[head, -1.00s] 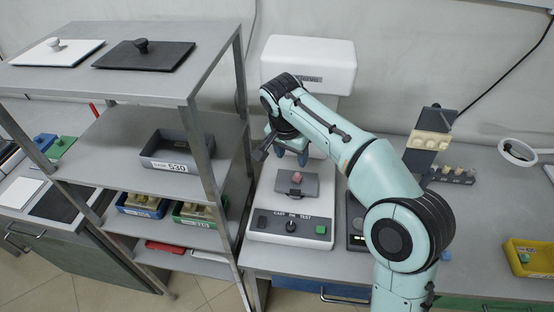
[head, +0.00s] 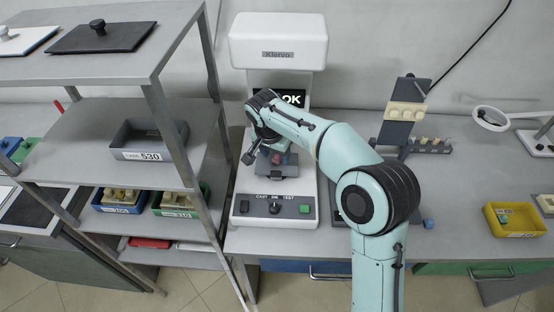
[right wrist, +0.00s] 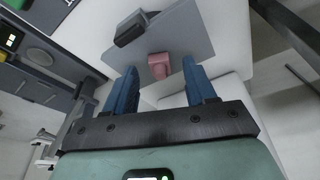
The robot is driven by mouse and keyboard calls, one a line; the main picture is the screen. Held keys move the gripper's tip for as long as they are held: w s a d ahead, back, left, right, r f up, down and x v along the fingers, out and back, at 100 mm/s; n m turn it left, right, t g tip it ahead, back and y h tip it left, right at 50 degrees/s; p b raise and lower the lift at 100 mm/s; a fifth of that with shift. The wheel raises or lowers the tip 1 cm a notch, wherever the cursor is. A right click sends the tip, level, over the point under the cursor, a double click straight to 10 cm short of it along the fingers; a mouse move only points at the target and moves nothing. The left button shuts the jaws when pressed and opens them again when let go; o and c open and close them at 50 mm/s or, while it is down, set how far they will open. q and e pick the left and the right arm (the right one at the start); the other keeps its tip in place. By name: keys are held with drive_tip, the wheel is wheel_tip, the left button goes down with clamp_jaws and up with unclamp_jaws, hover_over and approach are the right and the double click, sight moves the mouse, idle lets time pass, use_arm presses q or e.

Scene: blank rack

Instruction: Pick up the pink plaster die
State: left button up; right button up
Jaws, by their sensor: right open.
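The pink plaster die (head: 279,158) sits on the dark grey plate (head: 283,171) of the white Klervo machine (head: 243,205). In the right wrist view the pink die (right wrist: 159,65) stands on the grey plate (right wrist: 195,38), beyond and between the fingertips. My right gripper (head: 270,152) is open, its blue fingers just above and beside the die in the head view. In the right wrist view its fingers (right wrist: 160,78) are spread with nothing between them up close. Whether a finger touches the die cannot be told. My left gripper is not in view.
A grey shelf rack (head: 168,135) stands to the left, with a dark 530 tray (head: 150,155) on its middle shelf. The machine's white head (head: 278,42) overhangs the plate. A stand with cream blocks (head: 406,112) and a yellow tray (head: 515,232) are to the right.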

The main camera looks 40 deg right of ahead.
drive_tip(key=shift+w+d+f, duration=0.1)
drive_tip(key=shift+d+f, duration=0.1)
drive_tip(key=shift+f, duration=0.4)
clamp_jaws()
drive_tip(key=shift+r, duration=0.1)
